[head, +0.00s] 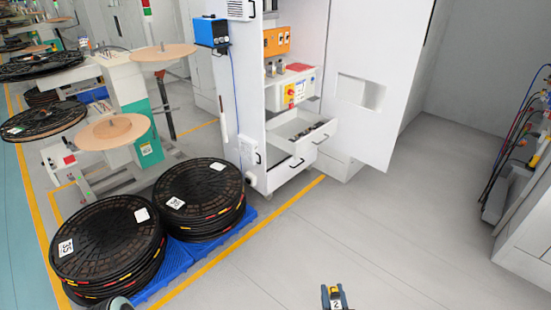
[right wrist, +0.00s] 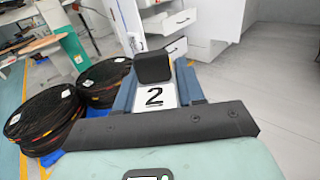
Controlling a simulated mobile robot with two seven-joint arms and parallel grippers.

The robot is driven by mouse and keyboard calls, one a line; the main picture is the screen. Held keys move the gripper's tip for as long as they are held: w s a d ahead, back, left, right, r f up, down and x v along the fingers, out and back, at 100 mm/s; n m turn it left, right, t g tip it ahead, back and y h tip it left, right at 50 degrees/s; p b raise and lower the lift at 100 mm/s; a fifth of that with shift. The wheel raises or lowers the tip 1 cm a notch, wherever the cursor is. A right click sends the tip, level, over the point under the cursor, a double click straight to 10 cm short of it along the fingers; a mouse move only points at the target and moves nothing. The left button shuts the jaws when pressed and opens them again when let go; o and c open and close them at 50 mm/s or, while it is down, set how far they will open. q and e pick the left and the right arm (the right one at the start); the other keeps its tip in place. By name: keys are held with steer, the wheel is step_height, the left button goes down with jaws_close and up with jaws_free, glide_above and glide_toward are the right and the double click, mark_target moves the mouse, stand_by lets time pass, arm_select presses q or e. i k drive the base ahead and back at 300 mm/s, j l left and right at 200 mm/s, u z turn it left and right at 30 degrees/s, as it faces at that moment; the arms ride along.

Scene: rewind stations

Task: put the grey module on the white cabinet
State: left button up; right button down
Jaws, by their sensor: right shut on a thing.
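My right gripper (head: 335,296) is low in the head view, above the floor, well apart from the cabinet. It is shut on the grey module (right wrist: 153,68). In the right wrist view the module is a dark grey block between the two blue-grey fingers, with a white face marked "2" below it. The module is small in the head view, where a yellow patch shows near the "2". The white cabinet (head: 242,90) stands ahead, with its door open to the right and a drawer pulled out. It also shows in the right wrist view (right wrist: 127,22).
Stacks of black reels (head: 107,240) lie on a blue pallet (head: 180,262) left of the cabinet. A blue box (head: 211,32) is mounted on the cabinet's left side. Winding machines stand at the left. A white unit with cables (head: 528,225) is at the right. The middle floor is clear.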

mark_target(294, 69)
steer(key=i, duration=1.4)
steer(key=i+l+u, duration=0.15)
steer(key=i, duration=0.25)
steer(key=i+u, duration=0.15)
steer(key=i, duration=0.25)
steer(key=i+l+u, duration=0.2)
steer(key=i, duration=0.15)
